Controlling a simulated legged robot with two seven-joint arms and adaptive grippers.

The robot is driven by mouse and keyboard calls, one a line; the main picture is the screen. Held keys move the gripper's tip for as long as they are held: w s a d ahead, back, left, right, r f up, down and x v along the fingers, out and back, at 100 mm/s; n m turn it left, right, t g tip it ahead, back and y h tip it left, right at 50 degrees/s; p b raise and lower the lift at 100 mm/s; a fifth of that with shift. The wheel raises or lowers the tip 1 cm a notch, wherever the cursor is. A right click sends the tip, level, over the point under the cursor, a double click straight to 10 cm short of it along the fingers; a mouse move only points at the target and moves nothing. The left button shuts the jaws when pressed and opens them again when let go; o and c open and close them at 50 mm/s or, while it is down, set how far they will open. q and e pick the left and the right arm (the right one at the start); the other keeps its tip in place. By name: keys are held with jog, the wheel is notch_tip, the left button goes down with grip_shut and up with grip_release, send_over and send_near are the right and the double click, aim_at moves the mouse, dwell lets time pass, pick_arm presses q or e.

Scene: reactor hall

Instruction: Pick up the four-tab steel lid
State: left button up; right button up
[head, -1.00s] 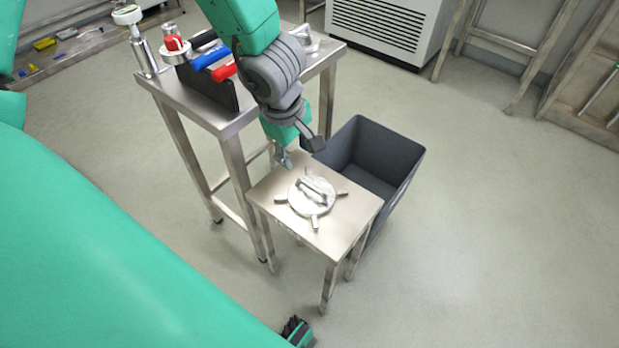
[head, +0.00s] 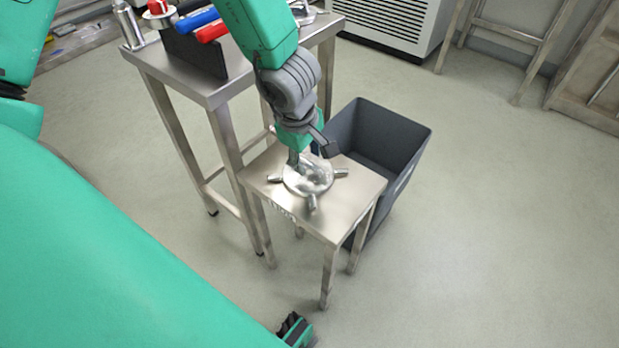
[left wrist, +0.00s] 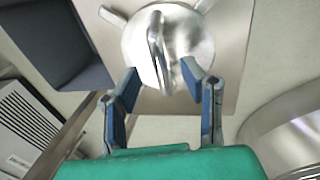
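The steel lid (head: 312,188) is a round, shiny disc with tabs around its rim and a raised bar handle on top. It lies flat on a small steel table (head: 350,195). In the left wrist view the lid (left wrist: 190,40) is at the top, with its handle (left wrist: 155,45) standing upright in the middle. My left gripper (head: 308,155) is over the lid and hides most of the handle in the head view. In the left wrist view the left gripper (left wrist: 163,76) is open, its blue-padded fingers apart on either side of the handle's near end.
A dark open bin (head: 420,140) stands on the floor close behind and right of the small table. A taller steel table (head: 215,92) with a dark rack and blue and red-handled tools (head: 210,30) is to the left. Floor at right is clear.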

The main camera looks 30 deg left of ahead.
pick_arm(q)
jog(key=f, duration=0.1)
jog(key=f+b, duration=0.1)
jog(key=shift+w+f, duration=0.25)
jog(key=shift+f, duration=0.05)
jog(key=shift+a, duration=0.35)
jog(key=shift+f, duration=0.1)
jog(key=c, duration=0.7)
grip_shut()
jog(key=shift+d, duration=0.25)
